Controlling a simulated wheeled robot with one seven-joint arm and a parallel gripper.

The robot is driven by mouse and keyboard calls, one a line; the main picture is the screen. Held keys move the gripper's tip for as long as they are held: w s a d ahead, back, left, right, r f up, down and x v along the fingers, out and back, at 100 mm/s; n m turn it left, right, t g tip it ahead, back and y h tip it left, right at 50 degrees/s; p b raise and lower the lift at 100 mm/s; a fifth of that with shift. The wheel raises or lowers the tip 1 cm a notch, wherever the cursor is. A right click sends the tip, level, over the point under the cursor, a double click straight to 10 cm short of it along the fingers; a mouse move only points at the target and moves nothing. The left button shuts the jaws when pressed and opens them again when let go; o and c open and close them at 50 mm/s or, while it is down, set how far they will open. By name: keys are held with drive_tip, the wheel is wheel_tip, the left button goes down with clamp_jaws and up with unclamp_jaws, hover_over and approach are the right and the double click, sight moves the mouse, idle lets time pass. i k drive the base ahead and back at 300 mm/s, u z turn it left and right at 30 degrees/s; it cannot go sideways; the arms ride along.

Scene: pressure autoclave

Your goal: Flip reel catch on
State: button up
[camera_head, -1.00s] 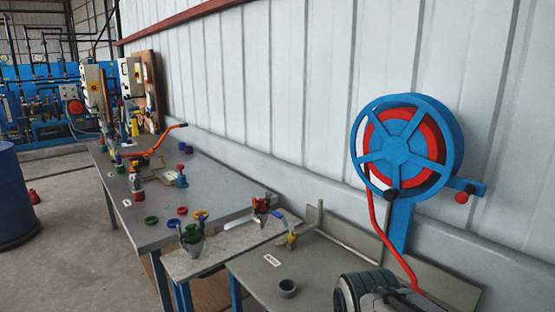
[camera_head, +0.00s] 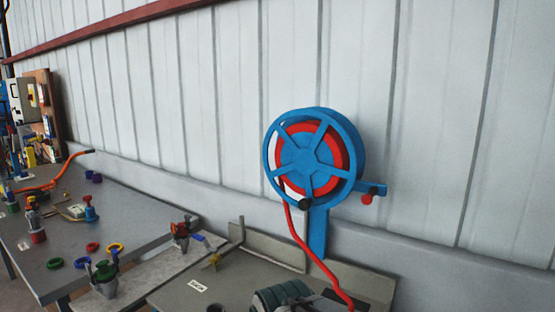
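The hose reel (camera_head: 298,158) is a round blue wheel with several spokes and red hose wound inside, in front of the pale wall right of centre. It stands on a blue post (camera_head: 318,235). A short blue bar (camera_head: 378,188) sticks out at the reel's lower right, with a small red knob (camera_head: 366,199) on it. A black ball (camera_head: 304,204) sits at the reel's lower rim, where the red hose (camera_head: 302,243) runs down. Which of these parts is the catch, and how it is set, I cannot tell. My gripper is not in view.
A grey bench (camera_head: 140,217) on the left carries coloured rings, valves and an orange-handled tool. A lower table (camera_head: 225,277) lies below the reel, with a dark ribbed machine (camera_head: 283,297) at its front. The ribbed wall (camera_head: 450,130) right of the reel is bare.

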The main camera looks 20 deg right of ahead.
sight(367, 199)
drive_tip(key=z, duration=0.2)
drive_tip(key=k, duration=0.4)
drive_tip(key=z, duration=0.6)
drive_tip(key=i, duration=0.5)
drive_tip(key=u, duration=0.05)
